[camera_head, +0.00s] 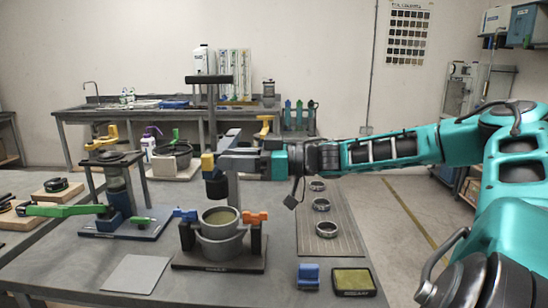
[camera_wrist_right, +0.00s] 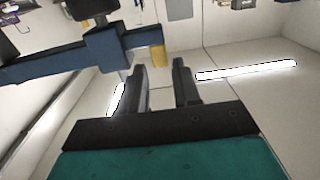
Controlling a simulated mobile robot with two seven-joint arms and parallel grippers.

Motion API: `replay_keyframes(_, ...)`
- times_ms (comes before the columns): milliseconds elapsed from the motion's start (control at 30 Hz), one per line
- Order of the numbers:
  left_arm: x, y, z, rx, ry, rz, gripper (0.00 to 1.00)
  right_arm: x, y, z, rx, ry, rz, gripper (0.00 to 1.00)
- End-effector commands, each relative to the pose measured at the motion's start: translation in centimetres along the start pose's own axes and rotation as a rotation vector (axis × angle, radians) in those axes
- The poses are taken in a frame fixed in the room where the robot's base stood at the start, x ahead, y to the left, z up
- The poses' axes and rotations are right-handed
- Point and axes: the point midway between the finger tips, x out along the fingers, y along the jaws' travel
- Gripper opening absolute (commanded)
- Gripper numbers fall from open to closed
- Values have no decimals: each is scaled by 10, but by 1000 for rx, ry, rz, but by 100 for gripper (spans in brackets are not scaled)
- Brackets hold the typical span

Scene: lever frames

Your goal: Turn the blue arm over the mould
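The blue arm shows in the right wrist view (camera_wrist_right: 105,47) as a dark blue beam with a block and a yellow end. In the head view, its yellow end (camera_head: 207,162) sits just left of my right gripper, with a black cylinder (camera_head: 215,188) hanging below. The mould (camera_head: 220,232) is a grey round cup on a dark base; the cylinder appears just above its rim, but its depth is unclear. My right gripper (camera_head: 226,150) points left; in the wrist view its fingers (camera_wrist_right: 160,80) are apart and empty, near the yellow end. My left gripper is out of view.
A blue clamp (camera_head: 185,214) and an orange clamp (camera_head: 256,217) flank the mould. A green-handled lever device (camera_head: 60,210) stands left. A grey plate (camera_head: 136,273), blue block (camera_head: 308,276) and dark pad (camera_head: 353,282) lie in front. Rings (camera_head: 321,204) lie on a mat right.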

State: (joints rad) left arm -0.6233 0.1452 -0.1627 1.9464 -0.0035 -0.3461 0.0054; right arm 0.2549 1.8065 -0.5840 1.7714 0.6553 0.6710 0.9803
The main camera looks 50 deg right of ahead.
Motion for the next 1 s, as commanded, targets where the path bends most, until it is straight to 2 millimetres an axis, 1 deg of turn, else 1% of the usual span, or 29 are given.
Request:
replay_keyframes(300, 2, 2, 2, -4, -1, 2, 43, -50, 1, 0, -2, -3, 3, 32)
replay_keyframes(500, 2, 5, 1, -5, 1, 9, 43, -72, 1, 1, -1, -2, 3, 32)
replay_keyframes(667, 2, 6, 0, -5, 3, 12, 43, -79, 1, 0, -1, -1, 3, 32)
replay_keyframes(1000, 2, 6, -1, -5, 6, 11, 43, -79, 0, 1, 0, -1, 2, 32)
